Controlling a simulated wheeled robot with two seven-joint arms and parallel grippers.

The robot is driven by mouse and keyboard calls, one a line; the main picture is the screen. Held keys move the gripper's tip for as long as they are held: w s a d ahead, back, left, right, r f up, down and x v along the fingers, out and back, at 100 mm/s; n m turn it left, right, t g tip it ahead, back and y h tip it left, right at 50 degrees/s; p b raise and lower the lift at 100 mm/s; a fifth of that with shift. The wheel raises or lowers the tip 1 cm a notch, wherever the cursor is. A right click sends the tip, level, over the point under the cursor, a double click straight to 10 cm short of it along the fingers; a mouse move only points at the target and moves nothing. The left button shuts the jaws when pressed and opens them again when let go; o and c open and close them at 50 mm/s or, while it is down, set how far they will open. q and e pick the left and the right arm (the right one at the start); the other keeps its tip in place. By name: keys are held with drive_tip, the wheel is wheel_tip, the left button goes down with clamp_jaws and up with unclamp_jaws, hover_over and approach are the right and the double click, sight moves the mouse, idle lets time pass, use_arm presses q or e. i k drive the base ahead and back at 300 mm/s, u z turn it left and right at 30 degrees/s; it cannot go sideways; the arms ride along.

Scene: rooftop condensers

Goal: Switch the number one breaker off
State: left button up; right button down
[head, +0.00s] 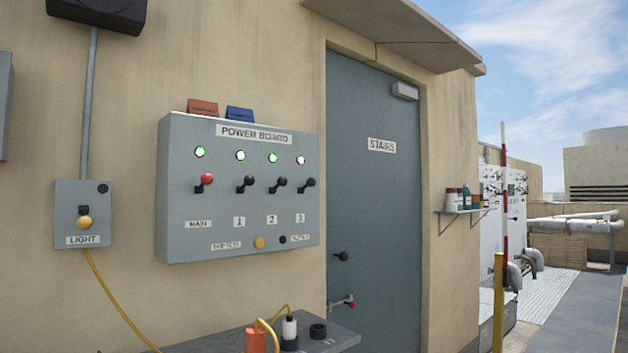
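The grey power board (185,235) hangs on the beige wall, left of the middle in the head view. The number one breaker is a black lever (246,184) above the label "1" (239,222), and it points up to the right. The green lamp (240,156) above it is lit. To its left is the red-knobbed main lever (206,180). To its right are the black levers for 2 (278,185) and 3 (306,185). Each has a lit green lamp above it. Neither of my grippers shows in this view.
A light switch box (83,215) with a yellow cable is at left. The stairs door (374,220) is shut. A yellow post (498,300) stands at right.

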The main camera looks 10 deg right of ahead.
sight(249, 181)
drive_tip(key=u, duration=0.6)
drive_tip(key=k, duration=0.95)
drive_tip(key=u, duration=1.15)
drive_tip(key=k, duration=0.4)
drive_tip(key=z, duration=0.35)
drive_tip(key=i, duration=1.6)
drive_tip(key=z, duration=1.9)
drive_tip(key=i, duration=0.75)
drive_tip(key=z, duration=0.85)
